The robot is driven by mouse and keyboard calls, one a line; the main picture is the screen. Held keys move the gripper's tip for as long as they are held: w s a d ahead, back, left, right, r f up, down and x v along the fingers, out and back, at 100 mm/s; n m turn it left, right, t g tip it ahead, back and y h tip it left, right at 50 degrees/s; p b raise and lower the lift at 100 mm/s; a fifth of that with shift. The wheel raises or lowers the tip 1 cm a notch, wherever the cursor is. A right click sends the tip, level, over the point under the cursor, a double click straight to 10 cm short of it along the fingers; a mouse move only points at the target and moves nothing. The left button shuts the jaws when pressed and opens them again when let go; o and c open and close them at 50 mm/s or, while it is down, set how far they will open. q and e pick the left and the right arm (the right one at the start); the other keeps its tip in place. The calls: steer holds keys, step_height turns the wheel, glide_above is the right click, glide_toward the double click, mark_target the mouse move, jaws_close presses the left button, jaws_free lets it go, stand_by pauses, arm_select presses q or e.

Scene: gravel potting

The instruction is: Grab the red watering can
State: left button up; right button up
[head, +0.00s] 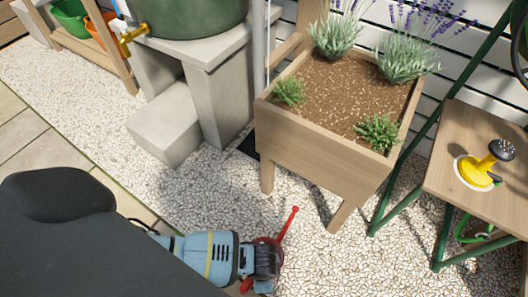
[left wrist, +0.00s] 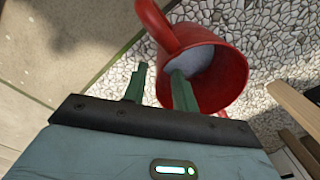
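The red watering can (head: 289,222) stands on the gravel at the bottom of the head view, mostly hidden behind my left gripper (head: 266,263). Its thin red spout points up and right. In the left wrist view the can (left wrist: 232,82) is close, with its round opening facing me and a red handle curving at the top. My left gripper's green fingers (left wrist: 158,82) are apart there. The right finger reaches over the can's opening and the left finger is outside the rim, with a gap to the can's wall. My right gripper is not in view.
A wooden planter (head: 325,140) with lavender stands just beyond the can. Concrete blocks (head: 165,128) support a large green barrel (head: 190,15). A wooden table (head: 450,188) at right holds a yellow item (head: 474,172) with a black head. Open gravel (head: 95,125) lies at left.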

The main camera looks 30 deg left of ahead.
arm_select(q)
steer(key=f+b, duration=0.2)
steer(key=f, duration=0.1)
steer(key=f+b, duration=0.1)
steer(key=shift+w+d+f, duration=0.15)
steer(key=shift+d+f, duration=0.1)
steer(key=shift+f, duration=0.1)
steer(key=shift+r, duration=0.1)
jaws_close()
stand_by(0.5)
stand_by(0.5)
